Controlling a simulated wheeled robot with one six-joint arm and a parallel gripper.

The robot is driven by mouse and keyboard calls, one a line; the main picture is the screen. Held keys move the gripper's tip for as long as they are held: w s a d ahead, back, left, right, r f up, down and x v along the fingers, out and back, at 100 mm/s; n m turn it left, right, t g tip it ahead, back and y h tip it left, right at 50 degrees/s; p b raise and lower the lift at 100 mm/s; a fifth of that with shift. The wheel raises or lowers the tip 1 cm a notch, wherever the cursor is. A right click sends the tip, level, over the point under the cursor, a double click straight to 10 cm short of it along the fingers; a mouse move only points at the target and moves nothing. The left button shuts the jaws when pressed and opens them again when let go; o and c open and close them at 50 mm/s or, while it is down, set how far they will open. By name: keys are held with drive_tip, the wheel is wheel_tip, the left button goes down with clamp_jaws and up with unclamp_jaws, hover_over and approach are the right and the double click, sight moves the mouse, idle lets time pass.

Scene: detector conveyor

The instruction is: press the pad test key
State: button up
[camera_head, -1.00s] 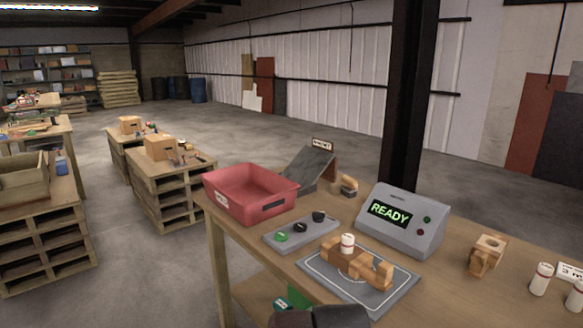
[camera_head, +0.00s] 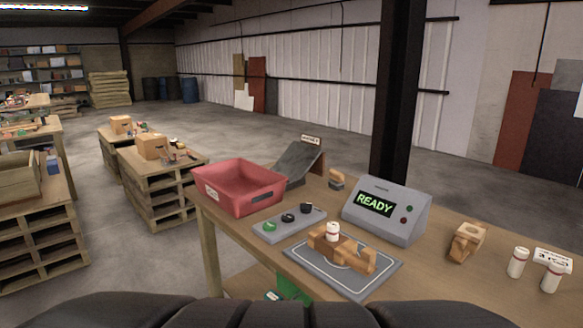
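A grey key panel (camera_head: 287,228) lies on the wooden workbench, left of the detector console. It carries a green key (camera_head: 270,227) at its left end, a dark key (camera_head: 288,218) in the middle and a black knob-like key (camera_head: 306,208) at its right end. Their markings are too small to read, so I cannot tell which is the pad test key. The grey console (camera_head: 390,212) shows "READY" in green. The grey pad (camera_head: 327,276), with a white outline, carries wooden pieces (camera_head: 350,257) and a white container (camera_head: 333,231) with a reddish band. My gripper is not in view.
A red bin (camera_head: 240,190) stands at the bench's left end, with a dark ramp (camera_head: 292,165) behind it. A wooden block (camera_head: 467,242) and white containers (camera_head: 517,262) stand to the right. Dark parts of my arm fill the bottom edge. A black column rises behind the bench.

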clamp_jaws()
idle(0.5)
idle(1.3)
